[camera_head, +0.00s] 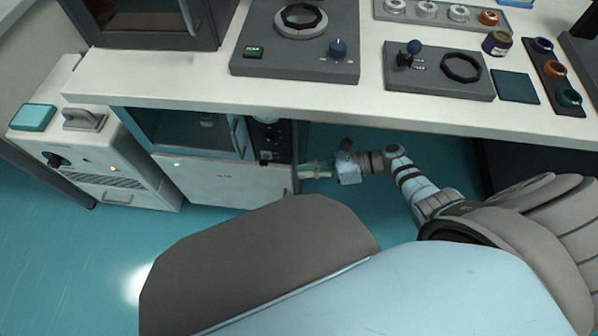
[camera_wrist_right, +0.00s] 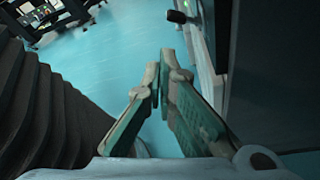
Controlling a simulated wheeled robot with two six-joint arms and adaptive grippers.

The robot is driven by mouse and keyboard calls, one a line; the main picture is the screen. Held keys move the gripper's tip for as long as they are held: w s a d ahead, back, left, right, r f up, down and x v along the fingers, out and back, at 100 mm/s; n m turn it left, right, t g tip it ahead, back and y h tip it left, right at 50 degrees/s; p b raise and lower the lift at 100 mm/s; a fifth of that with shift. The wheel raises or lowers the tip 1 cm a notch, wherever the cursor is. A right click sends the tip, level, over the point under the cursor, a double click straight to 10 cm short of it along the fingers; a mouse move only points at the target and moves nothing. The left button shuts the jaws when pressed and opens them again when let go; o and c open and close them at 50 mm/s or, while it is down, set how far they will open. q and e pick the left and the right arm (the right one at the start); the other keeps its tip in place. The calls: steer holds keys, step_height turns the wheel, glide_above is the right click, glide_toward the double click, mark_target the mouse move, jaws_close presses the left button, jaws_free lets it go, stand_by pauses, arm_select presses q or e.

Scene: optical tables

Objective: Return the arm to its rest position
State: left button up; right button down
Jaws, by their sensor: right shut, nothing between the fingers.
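My right gripper (camera_head: 312,171) is at the end of my right arm, which reaches in from the right below the bench's front edge. Its fingers point left, close to the right edge of the white cabinet (camera_head: 225,182) under the bench; I cannot tell whether they touch it. In the right wrist view the gripper's green and tan fingers (camera_wrist_right: 160,76) are shut with nothing between them. A dark upright panel (camera_wrist_right: 275,70) stands close on their right there. My left gripper is not in view.
The white bench top (camera_head: 200,85) overhangs the arm. A white unit with a handle (camera_head: 85,118) stands at left. The teal floor (camera_head: 90,250) is open.

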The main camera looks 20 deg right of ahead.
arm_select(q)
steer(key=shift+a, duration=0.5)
